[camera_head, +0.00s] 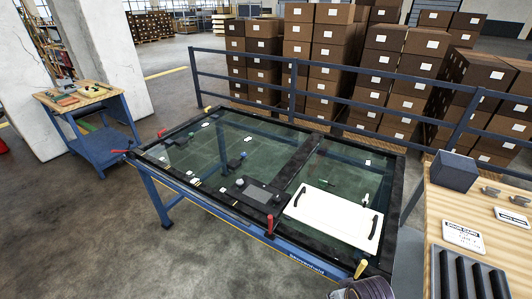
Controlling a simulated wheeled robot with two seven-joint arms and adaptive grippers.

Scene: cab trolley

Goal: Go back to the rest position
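No fingers of my left or right gripper show in the head view. A rounded dark grey part (368,289) is cut off by the bottom edge; I cannot tell whether it belongs to my arm. The blue-framed trolley (213,197) with a dark-rimmed glass top stands in front of me. A white panel with two black handles (331,216) lies on its near right part. A dark box-like device (257,193) sits left of the panel. Red (270,226) and yellow (361,268) clamp-like handles stand along the near edge.
A wooden table (436,220) at the right bears a grey box (453,171), label cards (463,236) and a dark slotted tray (465,277). A blue workbench (95,140) stands at left. A blue railing (340,72) and stacked cartons (330,35) are behind. Floor at lower left is clear.

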